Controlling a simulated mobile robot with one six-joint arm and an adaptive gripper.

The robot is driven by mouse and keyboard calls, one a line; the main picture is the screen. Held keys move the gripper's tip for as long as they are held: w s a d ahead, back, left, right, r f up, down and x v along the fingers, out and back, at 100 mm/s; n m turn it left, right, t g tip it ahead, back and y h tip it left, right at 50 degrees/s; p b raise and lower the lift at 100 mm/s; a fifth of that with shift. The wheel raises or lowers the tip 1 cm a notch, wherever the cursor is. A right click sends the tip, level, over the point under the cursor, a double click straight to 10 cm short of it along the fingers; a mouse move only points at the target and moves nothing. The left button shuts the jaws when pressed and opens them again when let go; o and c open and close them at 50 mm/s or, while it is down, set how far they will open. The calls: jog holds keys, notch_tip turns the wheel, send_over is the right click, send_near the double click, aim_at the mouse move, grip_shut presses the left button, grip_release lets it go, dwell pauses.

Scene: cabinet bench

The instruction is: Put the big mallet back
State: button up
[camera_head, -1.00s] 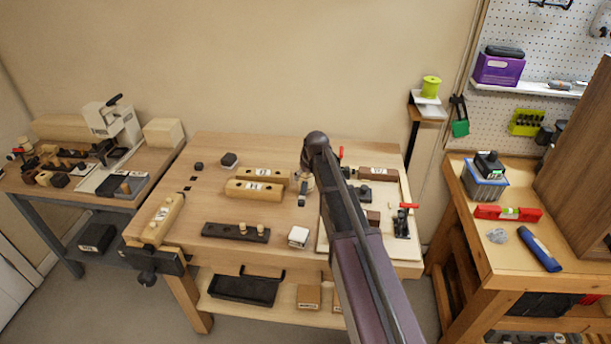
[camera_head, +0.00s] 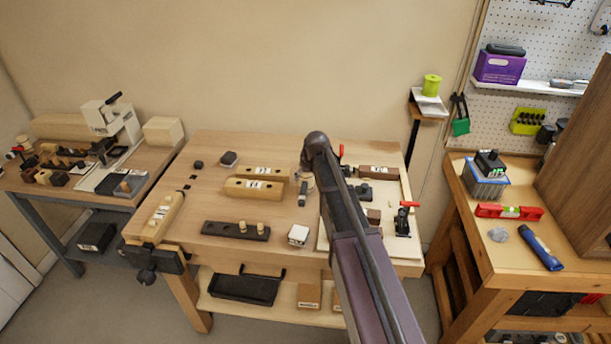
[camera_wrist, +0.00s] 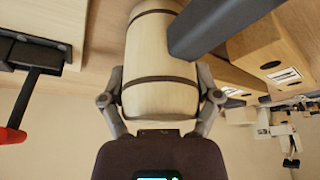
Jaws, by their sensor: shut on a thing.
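My gripper (camera_wrist: 160,102) is shut on the big mallet (camera_wrist: 160,58), a pale wooden barrel shape with two dark bands, with one finger on each side of it. A dark grey bar (camera_wrist: 215,25) passes close beside the mallet in the wrist view; I cannot tell whether it is joined to it. In the head view my arm reaches over the middle bench and hides most of the gripper; a pale bit of the mallet (camera_head: 309,184) shows left of the arm. I cannot tell whether the mallet touches the bench.
On the bench (camera_head: 222,165) lie two pale wooden blocks with holes (camera_head: 254,189), a dark strip with pegs (camera_head: 236,231) and a white block (camera_head: 298,235). A white board with red-handled clamps (camera_head: 403,222) is right of my arm.

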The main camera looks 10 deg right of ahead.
jog(key=shift+f+b, duration=0.45)
jog(key=shift+f, duration=0.1)
dwell(0.6)
jog(key=o, duration=1.1)
jog(key=shift+r, duration=0.15)
jog(key=shift+p+v, duration=3.25)
jog(key=shift+v, duration=0.15)
jog(key=shift+s, duration=0.1)
jog(key=s+m+g, duration=0.1)
jog(key=s, duration=0.8)
jog(key=s+f+m+g, duration=0.1)
jog(key=s, duration=0.8)
jog(key=s+m+g+h, duration=0.1)
jog(key=s+g, duration=0.1)
jog(key=s, duration=0.7)
jog(key=shift+a+f, duration=0.2)
jog(key=shift+a, duration=0.1)
jog(key=shift+w, duration=0.1)
